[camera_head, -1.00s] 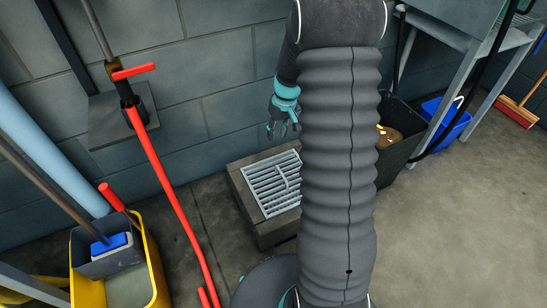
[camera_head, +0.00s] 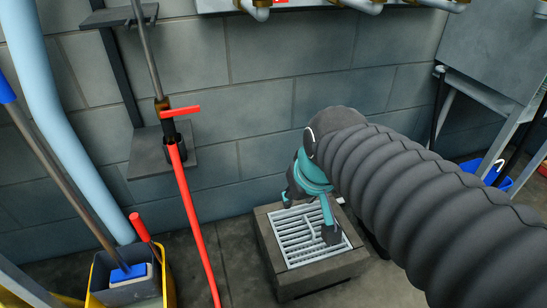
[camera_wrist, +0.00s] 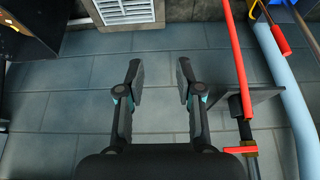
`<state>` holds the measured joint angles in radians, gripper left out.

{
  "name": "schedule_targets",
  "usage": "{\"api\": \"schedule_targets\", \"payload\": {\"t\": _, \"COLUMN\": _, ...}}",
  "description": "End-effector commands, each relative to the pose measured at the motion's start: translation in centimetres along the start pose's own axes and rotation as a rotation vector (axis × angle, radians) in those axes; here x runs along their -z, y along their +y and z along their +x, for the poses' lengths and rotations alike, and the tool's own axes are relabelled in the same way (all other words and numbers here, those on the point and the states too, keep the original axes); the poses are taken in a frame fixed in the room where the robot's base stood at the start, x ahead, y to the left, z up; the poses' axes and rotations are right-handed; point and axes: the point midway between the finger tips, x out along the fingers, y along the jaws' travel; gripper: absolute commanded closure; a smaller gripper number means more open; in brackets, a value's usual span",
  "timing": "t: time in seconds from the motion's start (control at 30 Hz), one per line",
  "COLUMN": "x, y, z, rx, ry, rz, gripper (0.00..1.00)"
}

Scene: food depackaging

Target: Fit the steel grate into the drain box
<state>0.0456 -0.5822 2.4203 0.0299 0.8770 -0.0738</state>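The steel grate (camera_head: 300,236) is a pale slatted square with a raised bar across its middle. It lies in the top of the dark drain box (camera_head: 318,283) by the wall; I cannot tell whether it sits flush. It also shows at the top edge of the wrist view (camera_wrist: 122,12), partly cut off. My gripper (camera_head: 309,212) appears over or in front of the grate in the head view and covers part of it. In the wrist view my gripper (camera_wrist: 160,75) is open, with nothing between its fingers and wall blocks behind them.
A red pipe with a red lever (camera_head: 190,210) rises left of the drain box. A yellow mop bucket (camera_head: 168,286) stands at the lower left beside a light blue pipe (camera_head: 65,130). A black bin (camera_wrist: 35,40) shows in the wrist view. Valves line the wall above.

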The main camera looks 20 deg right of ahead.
Motion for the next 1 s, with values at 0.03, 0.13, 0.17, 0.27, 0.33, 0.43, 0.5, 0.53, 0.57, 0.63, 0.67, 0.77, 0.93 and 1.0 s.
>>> {"api": "schedule_targets", "payload": {"t": 0.03, "x": -1.0, "y": -0.3, "z": -0.7, "rx": -0.001, "ry": 0.021, "rz": 0.0, "gripper": 0.64}}
{"api": "schedule_targets", "payload": {"t": 0.13, "x": -2.5, "y": -0.6, "z": -1.4, "rx": -0.002, "ry": 0.044, "rz": 0.006, "gripper": 0.64}}
{"api": "schedule_targets", "payload": {"t": 0.17, "x": -2.8, "y": -0.7, "z": -1.6, "rx": -0.003, "ry": 0.049, "rz": 0.008, "gripper": 0.64}}
{"api": "schedule_targets", "payload": {"t": 0.27, "x": -3.5, "y": -0.8, "z": -1.9, "rx": -0.005, "ry": 0.061, "rz": 0.011, "gripper": 0.64}}
{"api": "schedule_targets", "payload": {"t": 0.33, "x": -3.7, "y": -0.8, "z": -1.9, "rx": -0.005, "ry": 0.064, "rz": 0.013, "gripper": 0.64}}
{"api": "schedule_targets", "payload": {"t": 0.43, "x": -3.8, "y": -0.8, "z": -1.9, "rx": -0.005, "ry": 0.065, "rz": 0.014, "gripper": 0.64}}
{"api": "schedule_targets", "payload": {"t": 0.5, "x": -3.8, "y": -0.8, "z": -1.9, "rx": -0.005, "ry": 0.064, "rz": 0.013, "gripper": 0.64}}
{"api": "schedule_targets", "payload": {"t": 0.53, "x": -3.8, "y": -0.8, "z": -1.9, "rx": -0.005, "ry": 0.064, "rz": 0.013, "gripper": 0.64}}
{"api": "schedule_targets", "payload": {"t": 0.57, "x": -3.8, "y": -0.8, "z": -1.9, "rx": -0.005, "ry": 0.064, "rz": 0.013, "gripper": 0.64}}
{"api": "schedule_targets", "payload": {"t": 0.63, "x": -3.7, "y": -0.8, "z": -1.9, "rx": -0.005, "ry": 0.064, "rz": 0.013, "gripper": 0.64}}
{"api": "schedule_targets", "payload": {"t": 0.67, "x": -3.7, "y": -0.8, "z": -1.9, "rx": -0.005, "ry": 0.064, "rz": 0.013, "gripper": 0.64}}
{"api": "schedule_targets", "payload": {"t": 0.77, "x": -3.7, "y": -0.8, "z": -1.9, "rx": -0.005, "ry": 0.064, "rz": 0.013, "gripper": 0.64}}
{"api": "schedule_targets", "payload": {"t": 0.93, "x": -3.7, "y": -0.8, "z": -1.9, "rx": -0.005, "ry": 0.064, "rz": 0.013, "gripper": 0.64}}
{"api": "schedule_targets", "payload": {"t": 1.0, "x": -3.7, "y": -0.8, "z": -1.9, "rx": -0.005, "ry": 0.064, "rz": 0.013, "gripper": 0.64}}
